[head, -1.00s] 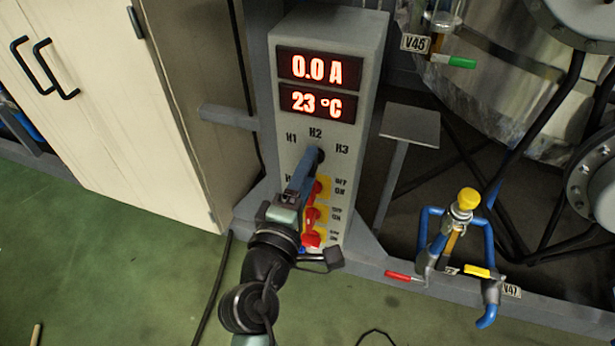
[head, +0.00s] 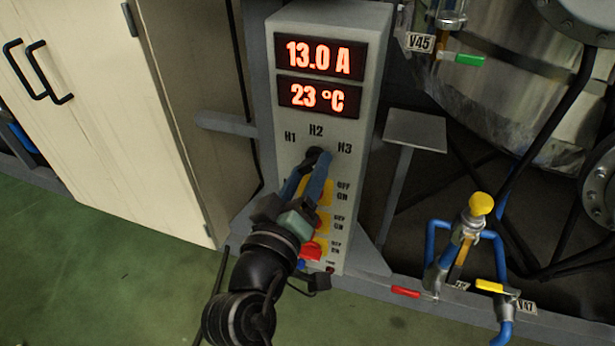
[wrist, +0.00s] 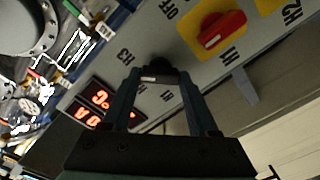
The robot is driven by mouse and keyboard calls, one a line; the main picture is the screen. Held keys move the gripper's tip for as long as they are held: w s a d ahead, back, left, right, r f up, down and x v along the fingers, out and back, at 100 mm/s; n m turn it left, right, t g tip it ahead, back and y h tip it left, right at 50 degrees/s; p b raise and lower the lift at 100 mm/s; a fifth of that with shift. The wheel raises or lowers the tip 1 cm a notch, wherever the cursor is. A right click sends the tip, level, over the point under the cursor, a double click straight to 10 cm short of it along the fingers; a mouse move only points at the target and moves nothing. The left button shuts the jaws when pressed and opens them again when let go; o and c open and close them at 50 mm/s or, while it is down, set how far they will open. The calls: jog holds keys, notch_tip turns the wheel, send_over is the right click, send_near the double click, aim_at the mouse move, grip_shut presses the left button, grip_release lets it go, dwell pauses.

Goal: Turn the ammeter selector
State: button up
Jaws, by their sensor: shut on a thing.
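The ammeter selector is a small black knob (head: 314,154) on the front of the grey panel (head: 361,110), below the labels H1, H2 and H3. My gripper (head: 318,163) is shut on this knob, with one blue finger on each side. The wrist view shows the black knob (wrist: 163,72) between the tips of my gripper (wrist: 158,78). The upper red display (head: 320,58) reads 13.0 A, and the lower display (head: 311,96) reads 23 °C. My fingers cover part of the knob, so its exact pointing is unclear.
Red switches on yellow plates (head: 341,224) sit below the knob, partly behind my gripper. A beige cabinet (head: 150,130) stands to the left. Blue pipes with a yellow-topped valve (head: 481,204) and a steel vessel (head: 500,95) are on the right.

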jog(key=shift+m, duration=0.4)
jog(key=o, duration=1.4)
jog(key=p+v, duration=0.1)
jog(key=v, duration=1.2)
